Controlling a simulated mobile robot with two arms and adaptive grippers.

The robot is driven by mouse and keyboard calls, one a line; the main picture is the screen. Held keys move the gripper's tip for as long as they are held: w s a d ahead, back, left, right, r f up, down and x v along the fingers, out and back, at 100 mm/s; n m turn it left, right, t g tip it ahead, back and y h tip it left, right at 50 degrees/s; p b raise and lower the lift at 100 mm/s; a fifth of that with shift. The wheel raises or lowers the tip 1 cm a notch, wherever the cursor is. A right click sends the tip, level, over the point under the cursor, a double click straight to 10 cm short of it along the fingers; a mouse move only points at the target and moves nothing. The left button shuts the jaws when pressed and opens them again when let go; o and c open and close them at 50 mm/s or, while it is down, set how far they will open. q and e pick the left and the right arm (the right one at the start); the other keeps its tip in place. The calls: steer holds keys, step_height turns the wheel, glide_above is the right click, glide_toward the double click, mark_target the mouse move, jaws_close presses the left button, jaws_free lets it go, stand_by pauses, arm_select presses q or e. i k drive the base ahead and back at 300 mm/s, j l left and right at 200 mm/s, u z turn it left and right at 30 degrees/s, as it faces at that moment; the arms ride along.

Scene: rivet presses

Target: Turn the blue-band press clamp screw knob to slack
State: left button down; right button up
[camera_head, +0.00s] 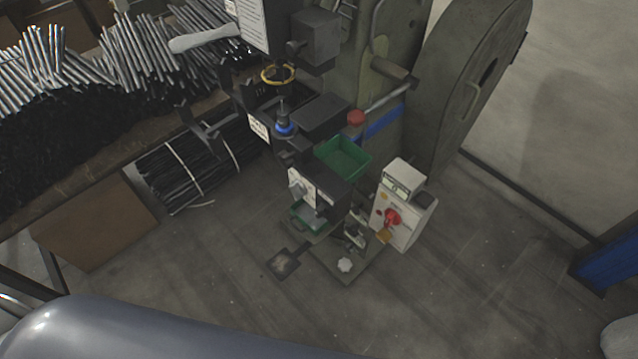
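The press (340,60) is a dark grey-green machine at the upper middle, with a blue band (384,122) on its frame. A pale lobed knob (345,265) sits low at its foot. A grey knob (297,188) sits on a white plate higher up. I cannot tell for certain which of these is the clamp screw knob, or whether its screw is tight or slack. Neither of my grippers shows in the head view, and nothing of mine touches the press.
A control box (403,215) with a red switch stands right of the press foot. A green bin (343,158) sits at the press. A large flywheel guard (470,85) rises at right. A rack of metal rods (140,60) stands at left. The floor in front is mostly clear.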

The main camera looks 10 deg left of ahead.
mark_target(286, 161)
steer(key=l+u, duration=0.4)
steer(key=k+l+u, duration=0.1)
steer(key=l+u, duration=0.3)
steer(key=k+l+u, duration=0.1)
steer(key=l+u, duration=0.3)
steer(key=j, duration=0.1)
